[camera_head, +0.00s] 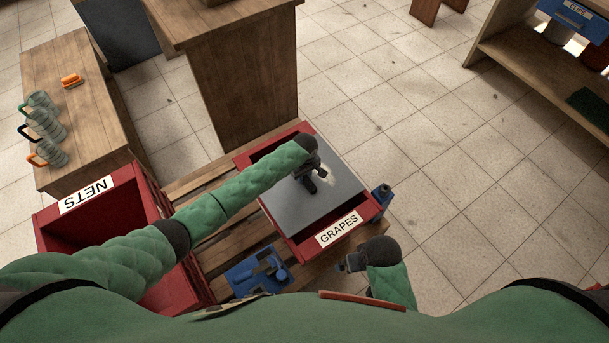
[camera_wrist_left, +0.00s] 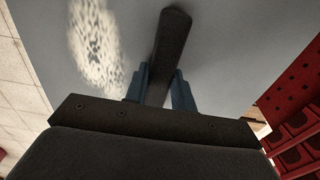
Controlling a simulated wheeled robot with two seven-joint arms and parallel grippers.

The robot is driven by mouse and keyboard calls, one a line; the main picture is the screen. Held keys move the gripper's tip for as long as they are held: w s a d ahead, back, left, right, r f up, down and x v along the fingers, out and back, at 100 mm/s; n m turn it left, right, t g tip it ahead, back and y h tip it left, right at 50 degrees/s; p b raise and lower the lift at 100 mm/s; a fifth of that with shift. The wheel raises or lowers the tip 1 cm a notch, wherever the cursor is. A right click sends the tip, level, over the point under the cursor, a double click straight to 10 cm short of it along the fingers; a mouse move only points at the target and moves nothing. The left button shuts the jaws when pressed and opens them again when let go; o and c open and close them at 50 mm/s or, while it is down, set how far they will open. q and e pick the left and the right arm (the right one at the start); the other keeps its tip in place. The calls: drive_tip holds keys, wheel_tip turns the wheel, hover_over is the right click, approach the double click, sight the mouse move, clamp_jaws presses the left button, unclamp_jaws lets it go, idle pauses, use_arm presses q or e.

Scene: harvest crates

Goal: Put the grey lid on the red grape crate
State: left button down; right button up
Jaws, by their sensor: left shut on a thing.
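The red grape crate (camera_head: 293,251) stands on a wooden pallet, its GRAPES label facing me. The flat grey lid (camera_head: 318,211) lies over most of its opening; red interior shows past the lid's far left edge. I cannot tell whether the lid rests on the rim or hangs just above it. My left gripper (camera_head: 311,185) is over the lid, shut on its dark bar handle. The wrist view shows the blue fingers (camera_wrist_left: 160,88) on either side of the handle (camera_wrist_left: 171,45). My right gripper (camera_head: 345,265) is near the crate's front right, its jaws unclear.
A red NETS crate (camera_head: 50,222) stands left of the pallet (camera_head: 212,230). A blue object (camera_head: 258,272) lies in front of the grape crate, another blue item (camera_head: 382,194) at its right corner. Wooden furniture (camera_head: 240,85) stands close behind.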

use_arm(q)
drive_tip(key=shift+f, duration=0.4)
use_arm(e)
drive_tip(key=shift+f, duration=0.1)
use_arm(q)
drive_tip(key=c, duration=1.1)
unclamp_jaws()
use_arm(e)
drive_tip(key=shift+f, duration=0.15)
wheel_tip(320, 180, down, 8)
use_arm(q)
drive_tip(key=shift+r, duration=0.3)
drive_tip(key=shift+r+b, duration=0.65)
drive_tip(key=shift+r, duration=3)
use_arm(e)
drive_tip(key=shift+w+r, duration=0.1)
drive_tip(key=shift+r, duration=2.2)
